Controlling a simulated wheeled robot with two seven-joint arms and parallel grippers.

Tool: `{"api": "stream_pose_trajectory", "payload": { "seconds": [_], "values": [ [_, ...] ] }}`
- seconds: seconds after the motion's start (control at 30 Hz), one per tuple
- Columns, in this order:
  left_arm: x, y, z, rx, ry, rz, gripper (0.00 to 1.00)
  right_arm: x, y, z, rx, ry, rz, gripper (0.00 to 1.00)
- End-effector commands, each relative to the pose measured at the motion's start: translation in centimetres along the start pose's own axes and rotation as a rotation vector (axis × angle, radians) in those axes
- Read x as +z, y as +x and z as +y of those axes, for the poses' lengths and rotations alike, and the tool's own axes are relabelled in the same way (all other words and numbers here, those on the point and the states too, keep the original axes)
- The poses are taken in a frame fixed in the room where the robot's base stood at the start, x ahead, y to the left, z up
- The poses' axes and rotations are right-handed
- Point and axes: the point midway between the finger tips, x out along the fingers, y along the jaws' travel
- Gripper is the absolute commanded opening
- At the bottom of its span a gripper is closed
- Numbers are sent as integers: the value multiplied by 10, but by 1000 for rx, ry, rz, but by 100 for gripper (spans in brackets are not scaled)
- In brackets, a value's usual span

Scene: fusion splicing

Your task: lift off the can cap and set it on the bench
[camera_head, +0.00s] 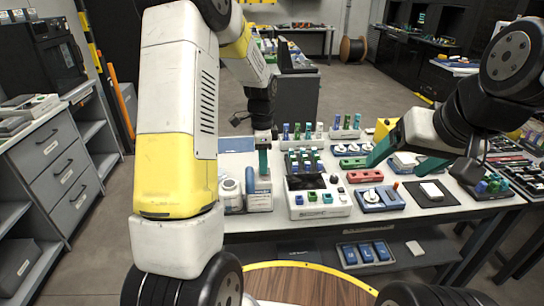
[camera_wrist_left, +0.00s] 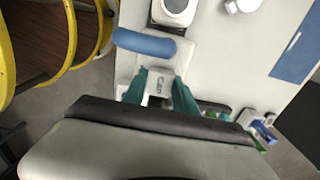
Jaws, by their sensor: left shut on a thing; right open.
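My left gripper (camera_head: 263,163) points down at the back of a white can (camera_head: 259,201) on the bench (camera_head: 300,228). In the left wrist view, its teal fingers (camera_wrist_left: 160,90) are shut on a small white piece with dark lettering, the can cap (camera_wrist_left: 158,84). A rounded blue bar (camera_wrist_left: 143,43) lies just beyond the fingers; it also shows beside the can in the head view (camera_head: 250,180). Whether the cap still touches the can is not clear. My right gripper (camera_head: 407,158) is open and empty above the right part of the bench.
A white jar (camera_head: 230,195) stands just left of the can. A white splicing unit (camera_head: 318,205) stands to its right, with racks of coloured pieces behind. A blue fixture (camera_head: 379,199) and a dark mat (camera_head: 431,194) lie further right. Little bare bench surrounds the can.

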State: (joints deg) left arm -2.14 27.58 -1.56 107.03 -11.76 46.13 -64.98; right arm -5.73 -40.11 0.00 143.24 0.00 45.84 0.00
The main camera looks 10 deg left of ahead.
Motion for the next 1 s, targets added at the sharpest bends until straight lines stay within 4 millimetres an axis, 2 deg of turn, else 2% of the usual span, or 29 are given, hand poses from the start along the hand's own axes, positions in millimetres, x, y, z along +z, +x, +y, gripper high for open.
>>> {"api": "stream_pose_trajectory", "payload": {
  "seconds": [0.17, 0.7, 0.83, 1.0],
  "values": [
    [0, -26, 0, -3, -1, 1, 0, 0, 0, 0, 0, 0, 0, 79],
    [45, -34, 116, -1, -1, 1, 0, 0, 0, 0, 0, 0, 0, 79],
    [52, -36, 135, 0, -1, 0, 0, 0, 0, 0, 0, 0, 0, 79],
    [57, -37, 147, 0, 0, 0, 0, 0, 0, 0, 0, 0, 0, 79]
  ]
}}
